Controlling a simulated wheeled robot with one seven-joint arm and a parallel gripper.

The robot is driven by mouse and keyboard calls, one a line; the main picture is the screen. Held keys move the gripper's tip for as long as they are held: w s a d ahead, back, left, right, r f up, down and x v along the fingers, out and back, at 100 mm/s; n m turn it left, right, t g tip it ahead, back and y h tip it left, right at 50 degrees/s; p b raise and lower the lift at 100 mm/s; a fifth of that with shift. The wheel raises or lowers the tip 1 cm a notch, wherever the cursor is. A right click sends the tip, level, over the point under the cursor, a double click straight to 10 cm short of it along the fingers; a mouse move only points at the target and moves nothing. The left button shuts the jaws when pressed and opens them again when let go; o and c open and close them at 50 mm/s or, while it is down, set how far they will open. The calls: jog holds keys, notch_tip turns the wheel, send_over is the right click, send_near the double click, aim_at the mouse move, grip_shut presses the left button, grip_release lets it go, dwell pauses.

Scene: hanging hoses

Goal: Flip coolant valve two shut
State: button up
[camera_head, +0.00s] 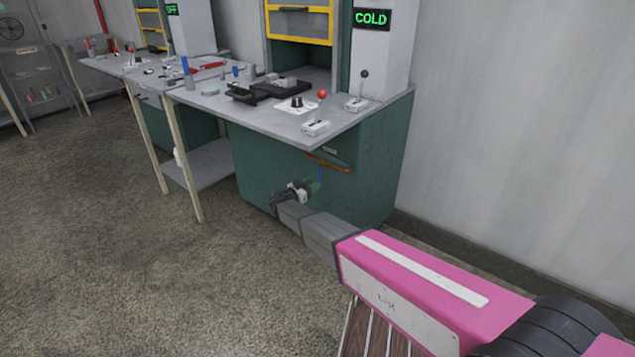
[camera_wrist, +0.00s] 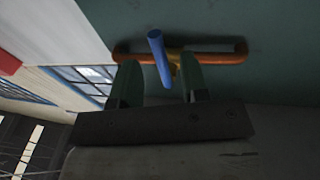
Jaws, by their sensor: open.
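The valve has a blue lever (camera_head: 319,175) and an orange-brown pipe (camera_head: 332,164), on the front of the green cabinet below the worktop. In the wrist view the blue lever (camera_wrist: 158,52) slants across the pipe (camera_wrist: 218,57), one end towards the camera, the other near the brass valve body (camera_wrist: 174,63). My gripper (camera_head: 298,190) is open and empty, reaching low towards the cabinet front. In the wrist view its two dark green fingers (camera_wrist: 163,82) stand either side of the lever's line. Contact with the lever cannot be told. I cannot read any valve number.
The grey worktop (camera_head: 372,118) overhangs the valve and carries a red-knobbed lever (camera_head: 320,108) and a black-knobbed lever (camera_head: 360,90). A green sign (camera_head: 372,19) above reads COLD. A table leg (camera_head: 184,160) stands left of the cabinet. The floor (camera_head: 120,260) at left is clear.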

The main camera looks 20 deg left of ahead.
jog(key=v, duration=0.6)
jog(key=shift+s, duration=0.25)
jog(key=shift+a, duration=0.15)
jog(key=s+d+f+n+g, duration=0.15)
jog(key=d+g, duration=0.95)
jog(key=d, duration=2.2)
jog(key=s+d+r+n+g+y, duration=0.2)
jog(key=s+d+y, duration=0.3)
jog(key=s+d, duration=0.3)
jog(key=s+d+r+n+g+y, duration=0.2)
jog(key=s+d+y, duration=0.3)
jog(key=d, duration=0.9)
jog(key=s+n+g, duration=0.1)
jog(key=s, duration=0.2)
jog(key=shift+y, duration=0.4)
